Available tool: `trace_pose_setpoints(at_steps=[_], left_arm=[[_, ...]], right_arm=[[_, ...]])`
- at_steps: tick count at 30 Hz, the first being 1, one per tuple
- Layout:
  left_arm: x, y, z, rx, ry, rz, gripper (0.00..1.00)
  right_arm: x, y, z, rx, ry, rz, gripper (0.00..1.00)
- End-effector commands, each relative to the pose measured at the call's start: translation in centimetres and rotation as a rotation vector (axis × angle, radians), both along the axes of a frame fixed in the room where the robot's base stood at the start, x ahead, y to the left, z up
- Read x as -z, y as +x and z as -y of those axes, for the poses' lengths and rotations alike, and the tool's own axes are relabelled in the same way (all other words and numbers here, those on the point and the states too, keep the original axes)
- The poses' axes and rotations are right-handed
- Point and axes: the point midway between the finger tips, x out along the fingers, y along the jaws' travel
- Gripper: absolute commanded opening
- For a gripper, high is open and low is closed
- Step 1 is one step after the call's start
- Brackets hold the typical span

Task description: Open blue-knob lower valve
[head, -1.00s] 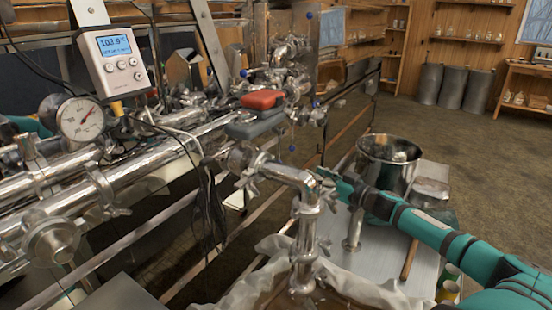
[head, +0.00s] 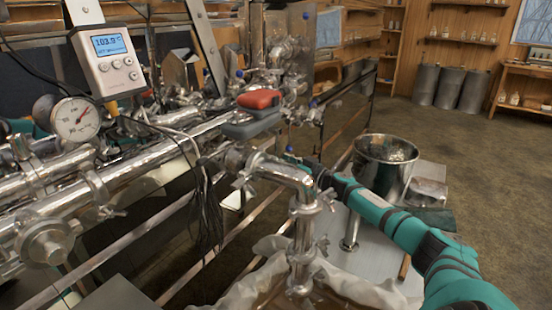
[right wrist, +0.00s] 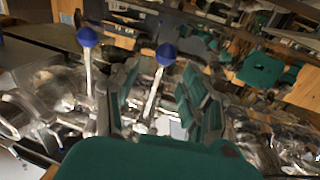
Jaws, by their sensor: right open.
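Several blue-knobbed valve levers show on the steel piping. The lowest visible blue knob (head: 290,149) is right by my right gripper (head: 303,161) in the head view. The gripper's fingertips are partly hidden behind the steel elbow pipe. In the right wrist view my right gripper (right wrist: 162,98) is open, with a blue knob (right wrist: 166,54) on a pale metal stem in line with the gap between its fingers. No grip on it shows. A second blue knob (right wrist: 87,37) stands outside the fingers, to the left. My left gripper is not in view.
A steel elbow pipe with wing clamps (head: 300,177) stands close in front of my right gripper. A steel bucket (head: 384,165) stands on the table behind my right forearm. A red-topped box (head: 258,99) sits on the pipes. A thermometer display (head: 109,45) and dial gauge (head: 75,119) are at left.

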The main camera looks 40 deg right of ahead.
Motion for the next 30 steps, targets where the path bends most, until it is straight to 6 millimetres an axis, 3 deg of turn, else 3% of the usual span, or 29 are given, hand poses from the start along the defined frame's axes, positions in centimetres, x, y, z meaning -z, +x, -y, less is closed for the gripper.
trace_pose_setpoints(at_steps=[9,20,30], left_arm=[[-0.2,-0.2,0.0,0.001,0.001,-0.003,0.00],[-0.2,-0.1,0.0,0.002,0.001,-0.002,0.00],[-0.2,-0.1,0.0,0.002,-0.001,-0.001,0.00]], right_arm=[[0.0,2.8,-0.2,0.000,0.002,0.001,0.47],[0.0,3.0,-0.3,-0.001,0.000,-0.001,0.47],[0.0,3.0,-0.3,-0.001,0.000,0.000,0.02]])
